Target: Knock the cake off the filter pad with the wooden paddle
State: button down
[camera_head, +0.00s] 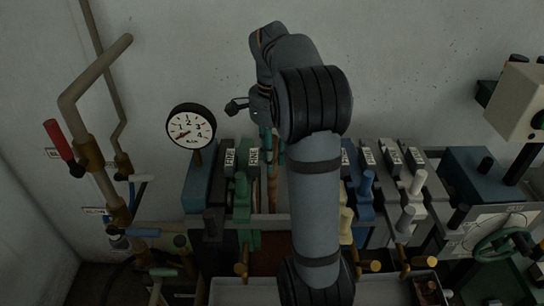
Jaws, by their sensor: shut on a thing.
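My gripper (272,152) is in the upper middle, pointing down over the row of upright plates and partly hidden by my own arm. It is shut on the wooden paddle (272,188), a narrow brown strip hanging below the fingers, roughly upright. The paddle's lower end drops among the plates, and I cannot tell whether it touches anything. The cake and the filter pad cannot be made out; my arm and the plates cover much of that area.
Green (243,192), cream and blue (366,190) handled plates stand in a row. A pale tray (240,292) lies in front. A pressure gauge (191,127) and pipes with a red lever (58,140) are at left. A blue machine (470,180) with a green handwheel (500,246) is at right.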

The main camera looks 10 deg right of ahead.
dwell(0.4)
jog(key=a, duration=0.3)
jog(key=shift+w, duration=0.35)
jog(key=shift+d, duration=0.1)
jog(key=d, duration=0.3)
jog(key=shift+s, duration=0.35)
jog(key=shift+a, duration=0.15)
dwell(0.6)
